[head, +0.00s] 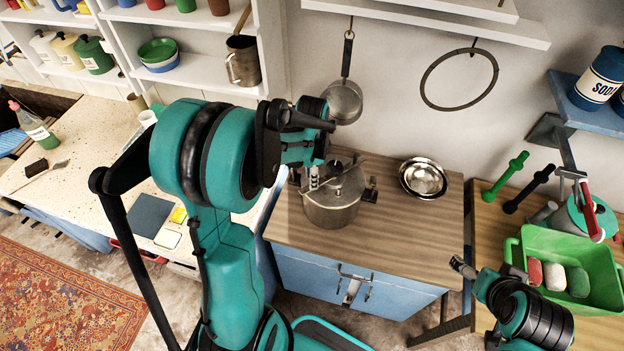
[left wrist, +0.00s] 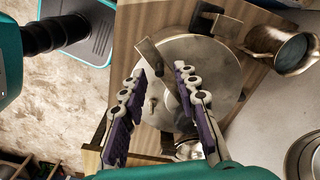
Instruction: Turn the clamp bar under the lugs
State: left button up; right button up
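A round metal pot (head: 330,212) with a flat lid (left wrist: 215,75) stands on the wooden cabinet top. A narrow metal clamp bar (left wrist: 150,57) lies across the lid; part of it is hidden by a finger. I cannot tell whether its ends are under the lugs. My left gripper (head: 313,180) is over the left side of the pot. In the left wrist view, its two fingers (left wrist: 157,72) are spread apart above the lid, with nothing held between them. My right gripper (head: 462,267) is at the lower right, away from the pot; its fingers do not show clearly.
A steel bowl (head: 423,178) stands right of the pot. A pan (head: 344,102) and a ring (head: 459,80) hang on the wall behind. A green tub (head: 566,252) with soap bars is at the right. The cabinet top (head: 400,235) is clear in front of the bowl.

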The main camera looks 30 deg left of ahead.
pick_arm(q)
jog(key=shift+f, duration=0.55)
jog(key=shift+c, duration=0.3)
grip_shut()
